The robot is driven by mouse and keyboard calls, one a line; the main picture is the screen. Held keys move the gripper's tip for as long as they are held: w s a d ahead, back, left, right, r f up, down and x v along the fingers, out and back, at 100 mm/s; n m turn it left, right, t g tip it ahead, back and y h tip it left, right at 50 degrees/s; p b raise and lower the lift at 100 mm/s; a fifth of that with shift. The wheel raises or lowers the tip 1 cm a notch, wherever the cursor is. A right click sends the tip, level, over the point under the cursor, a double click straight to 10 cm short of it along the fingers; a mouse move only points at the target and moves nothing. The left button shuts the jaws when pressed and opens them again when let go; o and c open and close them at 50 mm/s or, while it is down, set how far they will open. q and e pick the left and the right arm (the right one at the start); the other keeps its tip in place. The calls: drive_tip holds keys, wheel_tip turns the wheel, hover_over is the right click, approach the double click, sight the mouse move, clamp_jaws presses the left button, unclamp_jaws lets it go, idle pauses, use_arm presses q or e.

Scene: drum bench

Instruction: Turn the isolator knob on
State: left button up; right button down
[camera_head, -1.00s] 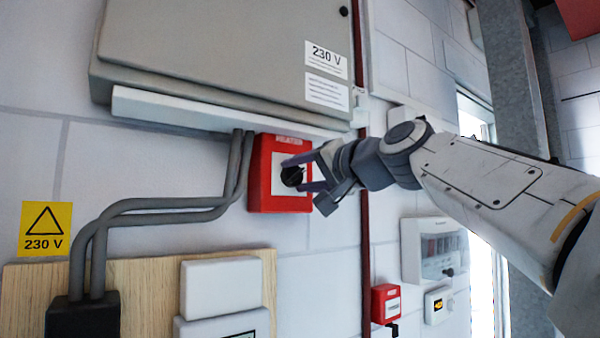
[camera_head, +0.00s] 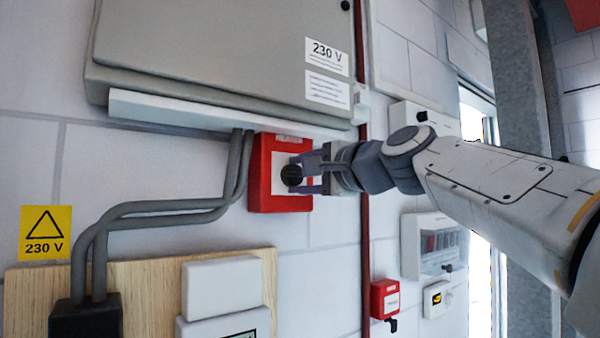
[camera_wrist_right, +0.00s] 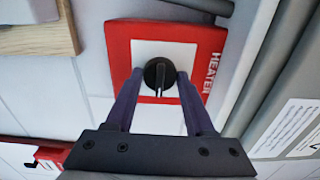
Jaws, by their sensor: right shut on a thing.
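The isolator is a red box (camera_head: 264,190) with a white face, fixed to the wall below the grey cabinet. Its round black knob (camera_head: 291,175) sits on that face. My right gripper (camera_head: 300,175) reaches in from the right and is shut on the knob, one finger on each side. In the right wrist view the box (camera_wrist_right: 119,45) reads "HEATER", and the black knob (camera_wrist_right: 160,72) shows a ridge pointing down the picture, between the fingertips of my right gripper (camera_wrist_right: 160,80). My left gripper is in neither view.
A grey cabinet (camera_head: 220,45) marked 230 V hangs just above the isolator. Grey conduits (camera_head: 165,207) run close to its left side. A smaller red box (camera_head: 384,299) and a white unit (camera_head: 425,246) are lower right. A wooden board (camera_head: 150,282) is lower left.

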idle(0.5)
drive_tip(key=shift+c, duration=1.3)
unclamp_jaws()
drive_tip(key=b+v, duration=0.4)
drive_tip(key=v, duration=0.6)
drive_tip(key=shift+s+b, duration=0.2)
drive_tip(key=shift+b, duration=0.1)
drive_tip(key=shift+d, duration=0.1)
